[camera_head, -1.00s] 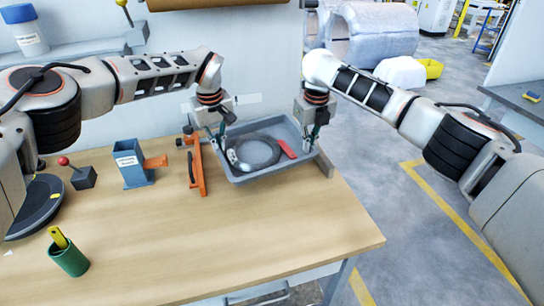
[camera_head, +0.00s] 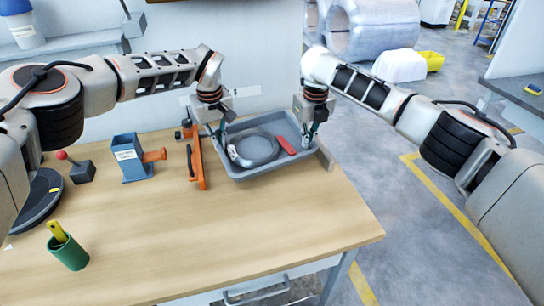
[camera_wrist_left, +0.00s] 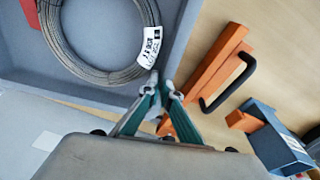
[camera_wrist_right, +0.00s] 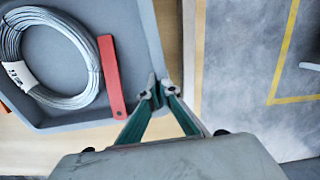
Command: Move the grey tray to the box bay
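The grey tray (camera_head: 240,175) is at the back right of the wooden table, near its right edge. A coil of grey wire (camera_head: 255,150) with a white label and a flat red piece (camera_head: 286,145) lie in it. My left gripper (camera_head: 221,135) is shut on the tray's left wall, one finger inside and one outside, as the left wrist view (camera_wrist_left: 161,86) shows. My right gripper (camera_head: 307,138) is shut on the right wall, seen in the right wrist view (camera_wrist_right: 160,90). I cannot tell whether the tray is clear of the table.
An orange bar with a black handle (camera_head: 197,165) stands close left of the tray, with a blue holder (camera_head: 130,160) beyond it. A green cup (camera_head: 68,252) stands at the front left. The table's front middle is clear.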

